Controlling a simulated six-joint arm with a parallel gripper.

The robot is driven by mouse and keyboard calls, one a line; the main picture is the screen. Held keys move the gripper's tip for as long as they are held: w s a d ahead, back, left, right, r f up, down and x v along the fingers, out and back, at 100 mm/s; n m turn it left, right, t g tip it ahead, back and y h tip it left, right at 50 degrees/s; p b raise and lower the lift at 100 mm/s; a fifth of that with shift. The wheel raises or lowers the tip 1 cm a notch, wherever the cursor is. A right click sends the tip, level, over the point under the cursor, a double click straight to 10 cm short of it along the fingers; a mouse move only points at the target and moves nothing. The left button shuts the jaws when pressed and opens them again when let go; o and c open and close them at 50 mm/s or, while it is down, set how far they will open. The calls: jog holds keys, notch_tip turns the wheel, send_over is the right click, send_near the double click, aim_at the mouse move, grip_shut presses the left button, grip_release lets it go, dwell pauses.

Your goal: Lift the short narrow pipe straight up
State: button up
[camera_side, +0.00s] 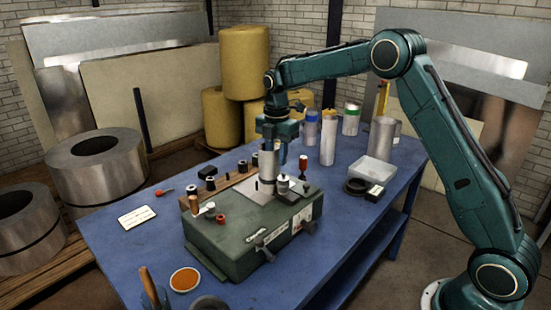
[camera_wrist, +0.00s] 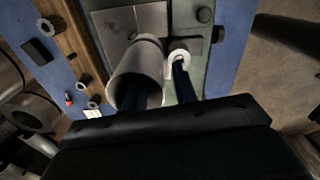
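A short, narrow grey pipe (camera_side: 267,165) stands upright over the pale plate on top of the green machine (camera_side: 225,235). My gripper (camera_side: 276,143) points down at the pipe's upper end. In the wrist view the pipe (camera_wrist: 138,62) has its open end towards the camera. One dark blue finger reaches into the pipe's mouth and the other is outside it on the right, so the pipe wall lies between them. Whether both fingers press on the wall is not clear. The pipe's lower end is partly hidden, so its contact with the plate cannot be told.
Small knobs and fittings crowd the machine top, including a grey knob (camera_side: 283,184) close right of the pipe. Taller cylinders, such as a yellow-topped one (camera_side: 328,138), stand behind on the blue table (camera_side: 130,250). A clear tray (camera_side: 371,171) is at right.

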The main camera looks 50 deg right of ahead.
jog(key=shift+f, duration=0.5)
grip_shut()
jog(key=shift+r, duration=0.35)
jog(key=shift+r, duration=0.35)
jog(key=shift+r, duration=0.35)
jog(key=shift+r, duration=0.7)
jog(key=shift+r, duration=0.35)
